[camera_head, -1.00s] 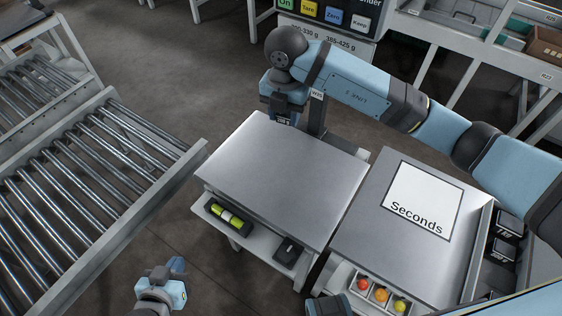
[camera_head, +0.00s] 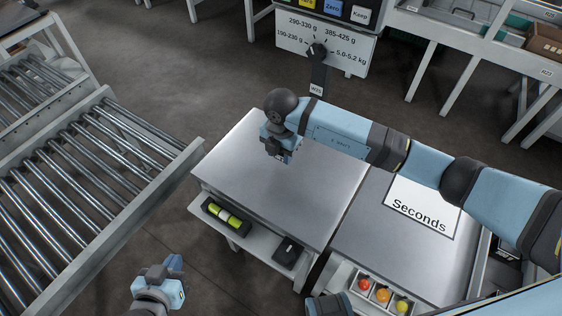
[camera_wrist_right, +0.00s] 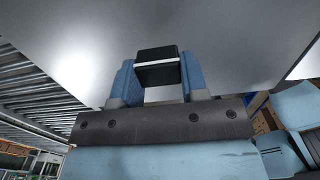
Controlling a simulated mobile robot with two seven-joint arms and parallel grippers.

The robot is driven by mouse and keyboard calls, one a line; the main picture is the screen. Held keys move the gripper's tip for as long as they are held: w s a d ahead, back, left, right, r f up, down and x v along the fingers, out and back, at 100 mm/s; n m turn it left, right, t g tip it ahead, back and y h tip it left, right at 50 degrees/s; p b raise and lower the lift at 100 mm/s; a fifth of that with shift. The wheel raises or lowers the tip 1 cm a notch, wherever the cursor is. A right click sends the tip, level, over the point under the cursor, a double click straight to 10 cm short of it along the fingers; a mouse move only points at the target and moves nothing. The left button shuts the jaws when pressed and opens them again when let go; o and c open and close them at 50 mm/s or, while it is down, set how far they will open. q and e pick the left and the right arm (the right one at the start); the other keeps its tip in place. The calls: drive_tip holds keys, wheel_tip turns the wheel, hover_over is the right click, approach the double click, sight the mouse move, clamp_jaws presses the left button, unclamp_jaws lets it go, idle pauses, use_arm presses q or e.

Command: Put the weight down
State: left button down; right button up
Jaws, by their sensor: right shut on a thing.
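The weight, a black block with a white stripe (camera_wrist_right: 157,55), is between the two blue fingers of my right gripper in the right wrist view. The weight is mostly hidden by the gripper in the head view. I cannot tell whether it touches the plate. My left gripper (camera_head: 170,276) is low at the left, away from the scale; its finger opening is unclear.
A dial panel (camera_head: 325,45) stands behind the scale. A table with a "Seconds" sheet (camera_head: 420,208) is to the right. Below the plate are a tray with a green vial (camera_head: 226,215) and a black block (camera_head: 289,251). A roller conveyor (camera_head: 90,195) is at left. Most of the plate is clear.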

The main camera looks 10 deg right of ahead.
sight(281, 168)
use_arm(q)
drive_tip(key=shift+f+b, duration=0.2)
drive_tip(key=shift+b, duration=0.1)
use_arm(e)
drive_tip(key=shift+f, duration=2.15)
drive_tip(key=shift+f, duration=0.1)
drive_tip(key=o, duration=1)
drive_tip(key=shift+o, duration=0.2)
use_arm(q)
drive_tip(key=shift+s+a+p, duration=0.1)
drive_tip(key=shift+a+p, duration=0.05)
drive_tip(key=shift+p, duration=0.7)
use_arm(e)
wheel_tip(281, 168, up, 12)
drive_tip(key=shift+r, duration=0.15)
use_arm(q)
drive_tip(key=shift+r, duration=0.1)
